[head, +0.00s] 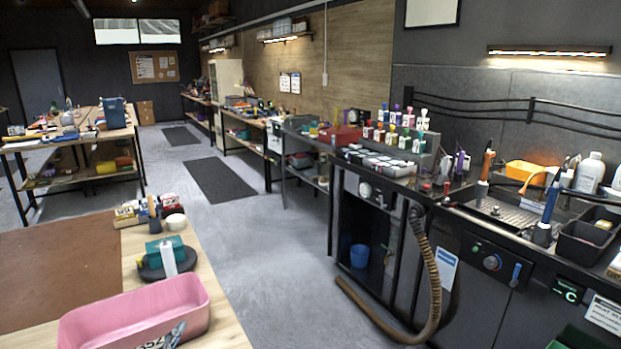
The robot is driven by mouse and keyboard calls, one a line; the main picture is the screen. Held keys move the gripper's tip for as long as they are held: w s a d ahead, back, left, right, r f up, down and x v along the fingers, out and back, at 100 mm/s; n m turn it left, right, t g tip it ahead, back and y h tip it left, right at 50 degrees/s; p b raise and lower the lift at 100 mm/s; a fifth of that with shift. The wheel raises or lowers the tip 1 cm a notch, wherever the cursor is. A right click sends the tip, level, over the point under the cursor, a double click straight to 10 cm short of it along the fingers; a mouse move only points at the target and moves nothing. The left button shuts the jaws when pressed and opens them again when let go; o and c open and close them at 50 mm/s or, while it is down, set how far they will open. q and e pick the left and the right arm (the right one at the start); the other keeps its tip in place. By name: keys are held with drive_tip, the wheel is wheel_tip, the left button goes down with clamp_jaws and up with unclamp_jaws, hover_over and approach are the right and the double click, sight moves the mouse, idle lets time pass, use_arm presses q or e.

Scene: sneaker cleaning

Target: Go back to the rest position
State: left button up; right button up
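Neither of my grippers is visible in the head view, and no arm shows. No sneaker can be made out. A pink tub (140,316) with dark printing on its side sits on the near wooden table at the lower left. Behind it, a teal block and a white bottle (168,258) stand on a dark round base (150,272). A brown mat (60,262) covers the left part of this table.
A dark workbench (480,250) with several coloured bottles, a black tray and an orange bin (525,172) runs along the right. A ribbed hose (432,290) hangs from it to the floor. The grey floor aisle (260,260) in the middle is clear, with dark mats (218,181) further back.

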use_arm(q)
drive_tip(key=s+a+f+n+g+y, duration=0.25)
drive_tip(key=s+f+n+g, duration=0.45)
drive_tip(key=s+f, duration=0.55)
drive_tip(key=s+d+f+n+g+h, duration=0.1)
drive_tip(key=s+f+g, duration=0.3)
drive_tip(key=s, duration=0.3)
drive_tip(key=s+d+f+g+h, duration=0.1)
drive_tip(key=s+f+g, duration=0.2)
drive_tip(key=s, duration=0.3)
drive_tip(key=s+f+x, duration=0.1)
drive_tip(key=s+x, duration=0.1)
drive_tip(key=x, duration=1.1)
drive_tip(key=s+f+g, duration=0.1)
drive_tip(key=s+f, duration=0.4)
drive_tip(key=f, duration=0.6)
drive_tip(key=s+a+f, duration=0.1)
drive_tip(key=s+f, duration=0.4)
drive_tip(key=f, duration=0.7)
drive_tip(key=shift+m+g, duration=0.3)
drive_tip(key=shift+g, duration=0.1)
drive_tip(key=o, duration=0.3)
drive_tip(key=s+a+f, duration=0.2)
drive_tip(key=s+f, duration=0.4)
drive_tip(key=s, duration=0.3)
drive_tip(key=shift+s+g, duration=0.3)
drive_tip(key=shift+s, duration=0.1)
